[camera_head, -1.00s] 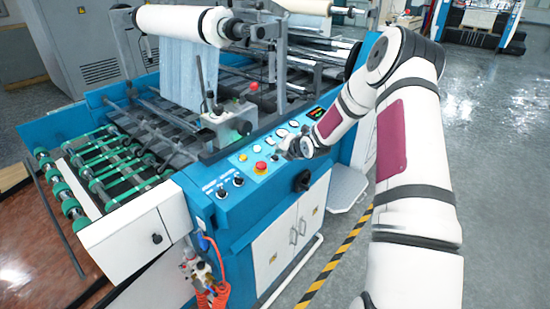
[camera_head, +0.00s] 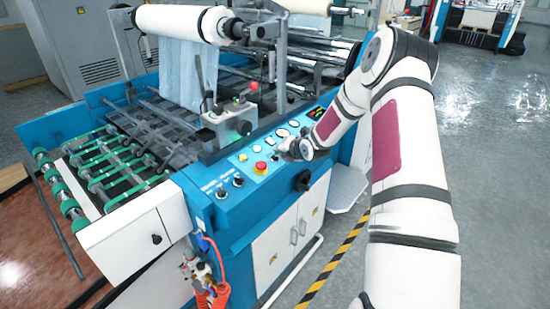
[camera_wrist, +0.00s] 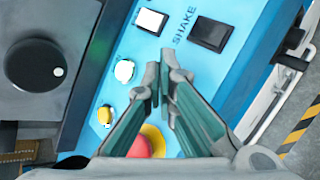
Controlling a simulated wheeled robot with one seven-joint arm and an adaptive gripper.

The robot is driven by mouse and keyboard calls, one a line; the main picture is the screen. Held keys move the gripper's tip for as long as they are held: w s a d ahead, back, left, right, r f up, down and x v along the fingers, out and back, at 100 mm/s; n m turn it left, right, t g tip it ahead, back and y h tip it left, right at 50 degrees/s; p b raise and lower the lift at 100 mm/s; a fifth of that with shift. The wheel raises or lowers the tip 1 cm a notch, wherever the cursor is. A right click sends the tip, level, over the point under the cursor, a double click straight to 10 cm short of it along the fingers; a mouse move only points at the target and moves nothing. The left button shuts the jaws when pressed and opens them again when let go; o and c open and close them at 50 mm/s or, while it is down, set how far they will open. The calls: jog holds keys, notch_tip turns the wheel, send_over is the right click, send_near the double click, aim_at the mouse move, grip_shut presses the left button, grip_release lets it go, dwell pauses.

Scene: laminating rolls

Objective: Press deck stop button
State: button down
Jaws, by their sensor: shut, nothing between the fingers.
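A red mushroom button on a yellow base (camera_head: 260,167) sits on the blue control panel (camera_head: 232,203). In the wrist view the red button (camera_wrist: 140,147) shows at the lower middle, partly hidden behind my fingers. I cannot read a label naming it the deck stop. My gripper (camera_head: 283,147) is just right of this button, close over the panel. In the wrist view the gripper (camera_wrist: 162,82) is shut and empty, with its tips past the red button, toward the switches. I cannot tell whether the tips touch the panel.
Near my fingers are a white round button (camera_wrist: 124,71), a yellow button (camera_wrist: 105,116), a white switch (camera_wrist: 150,21) and a black switch (camera_wrist: 210,34) beside the word SHAKE. Open floor lies right.

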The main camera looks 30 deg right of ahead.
jog(key=shift+w+f, duration=0.1)
jog(key=shift+f, duration=0.3)
dwell(0.6)
jog(key=shift+s+r, duration=0.2)
jog(key=shift+r, duration=0.65)
jog(key=r+p, duration=0.1)
jog(key=r, duration=0.1)
jog(key=s+r+p, duration=0.1)
jog(key=r, duration=0.1)
jog(key=shift+d+r, duration=0.2)
jog(key=shift+r, duration=0.2)
dwell(0.5)
